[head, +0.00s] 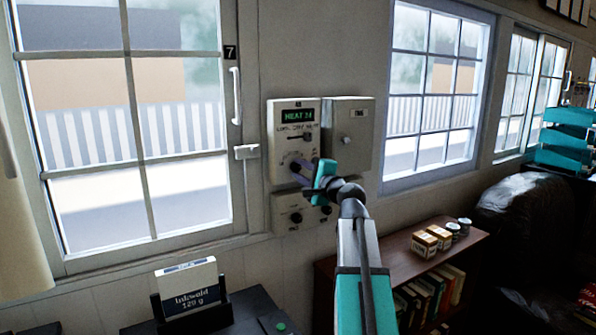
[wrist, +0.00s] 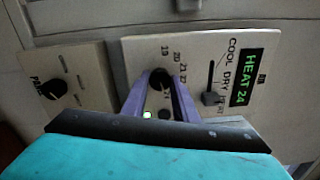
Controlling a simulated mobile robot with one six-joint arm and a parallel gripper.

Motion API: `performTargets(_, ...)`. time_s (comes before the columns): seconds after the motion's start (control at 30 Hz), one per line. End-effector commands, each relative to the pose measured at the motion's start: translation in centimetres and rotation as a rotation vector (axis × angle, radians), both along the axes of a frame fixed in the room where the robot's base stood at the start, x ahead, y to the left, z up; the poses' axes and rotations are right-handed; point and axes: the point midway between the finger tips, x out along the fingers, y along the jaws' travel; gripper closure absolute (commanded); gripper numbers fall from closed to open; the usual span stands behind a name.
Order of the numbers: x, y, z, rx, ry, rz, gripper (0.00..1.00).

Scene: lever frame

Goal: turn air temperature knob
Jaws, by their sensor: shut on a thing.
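The air temperature knob (wrist: 158,77) is a dark round knob on a cream control panel (wrist: 225,55), with a number scale around it. In the wrist view my gripper (wrist: 160,90) has its two purple fingers on either side of the knob, shut on it. The panel's green display (wrist: 242,92) reads HEAT 24. A slider (wrist: 210,98) beside it sits at the HEAT end of its slot. In the head view the panel (head: 284,128) hangs on the wall between two windows, and my gripper (head: 311,168) reaches its lower part, mostly hiding the knob.
A smaller panel with a dark knob (head: 295,217) hangs just below, and a plain box (head: 350,125) adjoins on the right. A window handle (head: 246,151) juts out at left. A low bookshelf (head: 400,255) with small boxes and cans stands at right; a desk with a card holder is in front.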

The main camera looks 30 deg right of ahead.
Motion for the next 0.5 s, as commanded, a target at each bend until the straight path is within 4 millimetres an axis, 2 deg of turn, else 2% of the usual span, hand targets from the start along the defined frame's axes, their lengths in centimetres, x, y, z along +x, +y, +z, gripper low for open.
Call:
performTargets(0.07,-0.01,-0.1,0.07,-0.001,-0.001,-0.002,0.96)
performTargets(0.1,-0.01,-0.09,0.06,-0.001,-0.001,-0.002,0.69)
performTargets(0.2,-0.01,-0.07,0.05,-0.001,-0.001,-0.002,0.55)
performTargets(0.5,-0.04,-0.01,0.01,-0.002,0.0,-0.001,0.55)
